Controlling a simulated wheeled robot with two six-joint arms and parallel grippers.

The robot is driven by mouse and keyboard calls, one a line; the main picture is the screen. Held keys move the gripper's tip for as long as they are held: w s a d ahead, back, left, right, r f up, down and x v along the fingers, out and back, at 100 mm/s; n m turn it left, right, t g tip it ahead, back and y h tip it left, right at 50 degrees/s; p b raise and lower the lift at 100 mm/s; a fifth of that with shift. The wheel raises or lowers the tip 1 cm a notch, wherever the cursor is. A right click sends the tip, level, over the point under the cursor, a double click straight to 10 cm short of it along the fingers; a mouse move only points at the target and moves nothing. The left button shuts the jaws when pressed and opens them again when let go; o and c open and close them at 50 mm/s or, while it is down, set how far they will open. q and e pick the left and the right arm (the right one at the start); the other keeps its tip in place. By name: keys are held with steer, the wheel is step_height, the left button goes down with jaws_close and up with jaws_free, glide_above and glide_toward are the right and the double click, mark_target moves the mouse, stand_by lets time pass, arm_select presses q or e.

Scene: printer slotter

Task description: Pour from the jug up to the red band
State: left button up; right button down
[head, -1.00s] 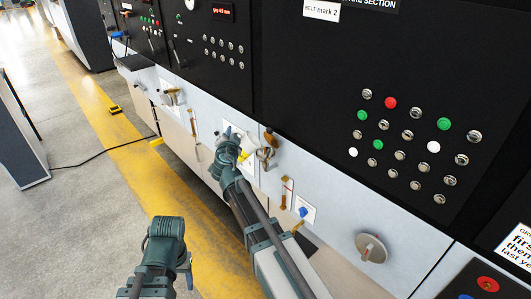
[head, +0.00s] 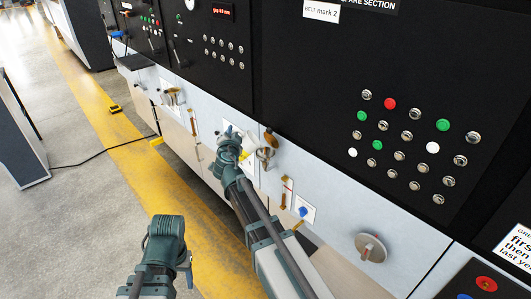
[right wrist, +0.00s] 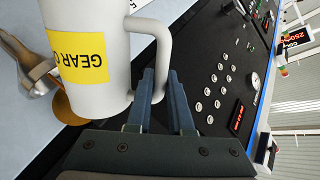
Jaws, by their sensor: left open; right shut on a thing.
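The white jug (right wrist: 118,78) with a yellow label starting "GEAR O" fills the left of the right wrist view. My right gripper (right wrist: 162,92) is shut on its handle. In the head view my right gripper (head: 229,140) holds the small, partly hidden jug (head: 249,144) at the machine's pale lower panel. The jug looks tilted, close beside a metal filler cup (head: 265,156); I cannot tell if they touch. No pouring stream can be made out. A slim sight gauge (head: 286,192) is right of the cup; its red band is too small to tell. My left gripper (head: 167,229) is open and empty over the floor.
A blue knob (head: 303,212) and a round metal disc (head: 371,248) stick out from the panel right of my right arm. Another gauge (head: 193,122) and fitting (head: 172,97) lie further left. A black button panel (head: 400,80) rises above. The floor at left is mostly clear, with a cable (head: 90,158).

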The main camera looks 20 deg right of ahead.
steer(key=shift+d+r+m+p, duration=0.35)
steer(key=shift+r+m+p, duration=0.15)
steer(key=shift+r+p, duration=0.1)
stand_by(1.9)
steer(key=shift+a+f+b, duration=0.1)
steer(key=shift+f+b, duration=0.25)
steer(key=a+f+n+b, duration=0.1)
steer(key=f+b, duration=0.1)
steer(key=a+f+n+b, duration=0.1)
steer(key=a+n+b, duration=0.1)
steer(key=w+a+f+n+b, duration=0.1)
steer(key=f+b, duration=0.1)
steer(key=b, duration=0.1)
steer(key=shift+a+f+h, duration=0.15)
steer(key=shift+f+h, duration=0.2)
steer(key=shift+h, duration=0.05)
steer(key=shift+r+n+p, duration=0.3)
steer(key=shift+r, duration=0.05)
steer(key=w+a+f+n+t+h+b, duration=0.1)
steer(key=a+f+n+b, duration=0.3)
steer(key=f+b, duration=0.3)
steer(key=shift+a+n+b, duration=0.35)
steer(key=shift+n+b, duration=0.35)
steer(key=shift+b, duration=0.25)
steer(key=shift+r, duration=0.1)
steer(key=shift+r+p, duration=2)
steer(key=shift+p, duration=0.05)
